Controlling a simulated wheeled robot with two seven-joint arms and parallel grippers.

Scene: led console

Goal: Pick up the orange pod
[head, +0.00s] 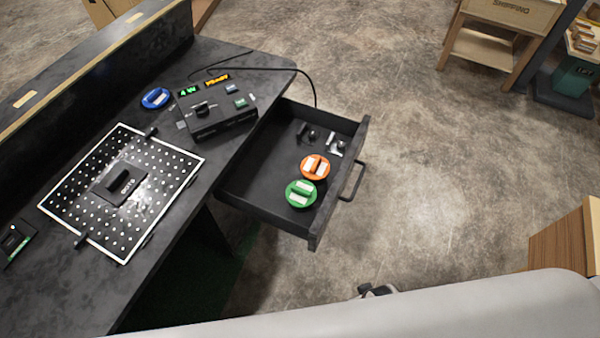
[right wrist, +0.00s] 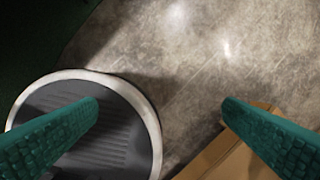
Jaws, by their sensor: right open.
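The orange pod (head: 315,167) is a round disc with a pale raised bar on top. It lies in the open drawer (head: 262,200) of the dark console desk. A green pod (head: 301,193) lies in front of it, close beside or touching it; I cannot tell which. A blue pod (head: 156,98) is on the desk top. My right gripper (right wrist: 161,108) shows in the right wrist view as two teal fingers, wide apart, with nothing between them. It is over the floor, and no pod shows there. My left gripper is not in view.
The drawer has a handle (head: 352,182) and small dark fittings (head: 310,135) at its back. On the desk are a lit control box (head: 215,112) with a cable and a white-framed perforated panel (head: 150,165). Concrete floor (head: 420,170) right of the drawer is clear.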

